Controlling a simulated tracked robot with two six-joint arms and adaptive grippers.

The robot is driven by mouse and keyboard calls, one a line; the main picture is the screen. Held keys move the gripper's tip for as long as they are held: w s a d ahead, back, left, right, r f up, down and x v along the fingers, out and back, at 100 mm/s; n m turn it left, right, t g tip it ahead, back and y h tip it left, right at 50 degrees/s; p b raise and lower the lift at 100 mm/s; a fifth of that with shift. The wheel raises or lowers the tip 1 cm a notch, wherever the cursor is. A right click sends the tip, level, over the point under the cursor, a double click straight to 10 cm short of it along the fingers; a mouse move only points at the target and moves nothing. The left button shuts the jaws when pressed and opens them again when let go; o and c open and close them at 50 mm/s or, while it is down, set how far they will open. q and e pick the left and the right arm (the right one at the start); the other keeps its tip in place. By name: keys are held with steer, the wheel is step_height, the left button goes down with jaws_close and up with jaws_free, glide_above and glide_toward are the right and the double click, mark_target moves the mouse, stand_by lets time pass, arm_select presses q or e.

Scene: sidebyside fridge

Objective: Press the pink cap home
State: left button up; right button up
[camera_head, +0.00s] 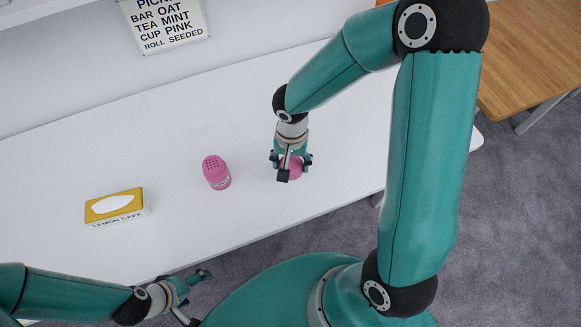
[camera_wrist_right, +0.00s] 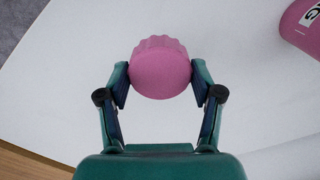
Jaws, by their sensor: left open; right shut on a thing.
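The pink cap (camera_wrist_right: 160,68) is between the fingers of my right gripper (camera_wrist_right: 160,82), which is shut on it. In the head view my right gripper (camera_head: 291,168) points down over the table, and part of the pink cap (camera_head: 296,168) shows between its fingers. I cannot tell whether the cap touches the table. A pink container (camera_head: 217,173) with a dotted top stands to the left of the cap, apart from it. It also shows at the upper right of the right wrist view (camera_wrist_right: 304,27). My left gripper (camera_head: 199,296) is open and empty at the table's front edge.
A yellow and white lemon cake box (camera_head: 115,207) lies on the white table (camera_head: 255,215) at the left. A sign (camera_head: 166,25) hangs on the wall behind. A wooden table (camera_head: 535,50) stands at the far right. The white table's back part is clear.

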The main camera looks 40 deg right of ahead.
mark_target(291, 163)
step_height(291, 163, up, 15)
stand_by(0.3)
